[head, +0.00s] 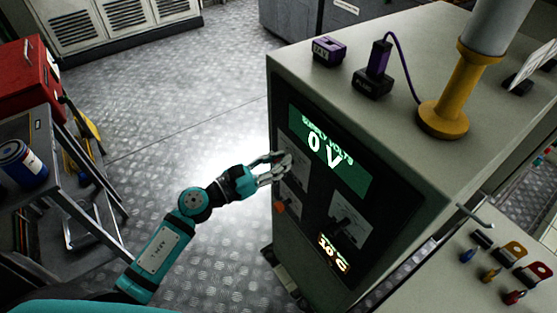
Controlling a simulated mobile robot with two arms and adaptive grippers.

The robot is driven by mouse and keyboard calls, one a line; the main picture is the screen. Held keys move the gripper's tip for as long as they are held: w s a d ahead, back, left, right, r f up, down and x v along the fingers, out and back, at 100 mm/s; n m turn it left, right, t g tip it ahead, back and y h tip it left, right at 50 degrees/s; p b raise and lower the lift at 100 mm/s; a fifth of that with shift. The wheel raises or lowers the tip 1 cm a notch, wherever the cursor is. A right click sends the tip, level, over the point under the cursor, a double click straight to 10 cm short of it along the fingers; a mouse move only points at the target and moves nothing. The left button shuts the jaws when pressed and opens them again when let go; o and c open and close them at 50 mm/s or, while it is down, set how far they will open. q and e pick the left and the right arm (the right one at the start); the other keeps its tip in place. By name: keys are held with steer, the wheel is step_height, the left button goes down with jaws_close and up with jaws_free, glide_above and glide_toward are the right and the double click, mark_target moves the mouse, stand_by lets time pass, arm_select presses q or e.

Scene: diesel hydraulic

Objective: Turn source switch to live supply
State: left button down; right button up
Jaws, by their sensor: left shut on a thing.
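A grey cabinet (455,135) has a dark front panel (392,205). Its green display (350,178) reads "SUPPLY VOLTS" and "0 V". My left gripper (286,163) is at the panel's upper left, left of the display, shut on a switch on a pale plate (296,196). The fingers hide the switch's handle, and I cannot read its position or label. Another rotary switch (346,222) on a pale plate sits lower right on the panel. An orange-red round part (279,208) shows below my gripper. A small lit readout (334,252) is at the bottom. My right gripper is not in view.
On the cabinet top stand a purple block (328,50), a dark socket with a purple plug (375,75) and a yellow-based post (444,115). A cart (60,170) with a red box (28,78) is at left. Open metal floor (170,110) lies between.

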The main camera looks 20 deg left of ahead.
arm_select(q)
steer(key=shift+a+n, duration=0.1)
steer(key=shift+n, duration=0.2)
steer(key=n, duration=0.1)
steer(key=n+p, duration=0.1)
steer(key=n, duration=0.1)
steer(key=shift+w+a+p, duration=0.3)
steer(key=shift+w, duration=0.05)
steer(key=n, duration=0.3)
steer(key=shift+w+a+f+p, duration=0.15)
steer(key=shift+a+f+p, duration=0.1)
steer(key=shift+p, duration=0.15)
steer(key=shift+w+a+f+n, duration=0.1)
steer(key=shift+a+f+n, duration=0.05)
steer(key=shift+n, duration=0.95)
steer(key=c, duration=1.2)
jaws_free()
steer(key=shift+c, duration=0.2)
